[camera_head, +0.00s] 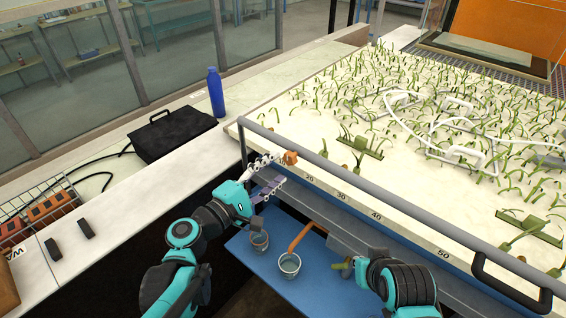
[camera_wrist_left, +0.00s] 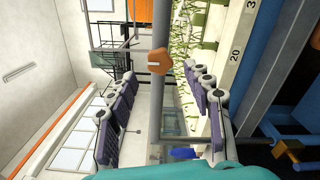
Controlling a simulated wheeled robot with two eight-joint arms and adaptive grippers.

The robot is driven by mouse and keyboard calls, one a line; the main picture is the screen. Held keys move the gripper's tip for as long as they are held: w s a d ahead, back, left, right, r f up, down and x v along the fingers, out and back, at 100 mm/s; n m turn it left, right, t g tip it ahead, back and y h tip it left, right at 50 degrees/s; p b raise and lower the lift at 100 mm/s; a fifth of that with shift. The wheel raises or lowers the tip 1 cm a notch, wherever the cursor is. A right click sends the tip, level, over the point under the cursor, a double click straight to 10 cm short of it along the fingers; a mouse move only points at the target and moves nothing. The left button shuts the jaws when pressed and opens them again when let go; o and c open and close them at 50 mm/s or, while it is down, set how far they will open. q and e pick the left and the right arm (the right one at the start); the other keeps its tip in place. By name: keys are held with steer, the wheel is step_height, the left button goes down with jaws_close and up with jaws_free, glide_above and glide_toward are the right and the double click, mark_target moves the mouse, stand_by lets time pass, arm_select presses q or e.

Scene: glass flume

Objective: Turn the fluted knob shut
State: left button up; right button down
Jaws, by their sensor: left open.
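An orange knob (camera_head: 290,158) with a lobed edge sits by the grey rail at the near left corner of the flume bed. In the left wrist view the knob (camera_wrist_left: 158,61) shows face-on, with a pale slot mark, in front of a grey bar. My left gripper (camera_head: 270,172) is open, its fingers pointing at the knob. In the wrist view its fingers (camera_wrist_left: 163,88) stand on either side, with the knob just beyond the tips and a gap visible. My right gripper (camera_head: 362,268) is low at the right, mostly hidden by its wrist; its jaws cannot be made out.
Two cups, one grey (camera_head: 259,240) and one with liquid (camera_head: 290,264), stand on a blue surface (camera_head: 325,285) below the rail. A blue bottle (camera_head: 216,92) and black case (camera_head: 172,133) rest on the left ledge. A dark handle (camera_head: 512,287) juts out at the right.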

arm_select(q)
steer(key=v, duration=0.7)
steer(key=shift+s, duration=0.2)
steer(key=shift+a, duration=0.1)
